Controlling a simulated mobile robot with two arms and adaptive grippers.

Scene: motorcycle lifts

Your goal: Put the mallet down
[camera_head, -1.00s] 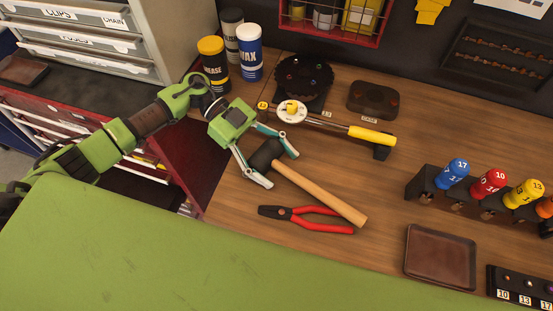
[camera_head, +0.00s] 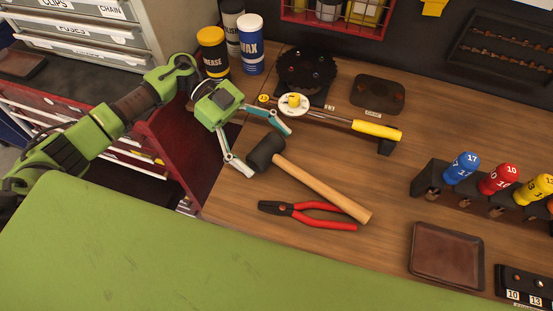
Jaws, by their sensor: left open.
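The mallet lies on the wooden bench, with its black head (camera_head: 265,151) at the upper left and its wooden handle (camera_head: 322,188) running down to the right. My left gripper (camera_head: 268,152) is open, its two fingers spread on either side of the mallet head. The lower finger is a little left of the head and the upper finger is above it. The gripper does not grip the mallet. My right gripper is not in view.
Red-handled pliers (camera_head: 308,214) lie just below the mallet. A yellow-handled tool (camera_head: 340,122) lies above it. Several cans (camera_head: 250,46) stand at the back left. A brown tray (camera_head: 446,255) and a screwdriver rack (camera_head: 470,190) are at the right.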

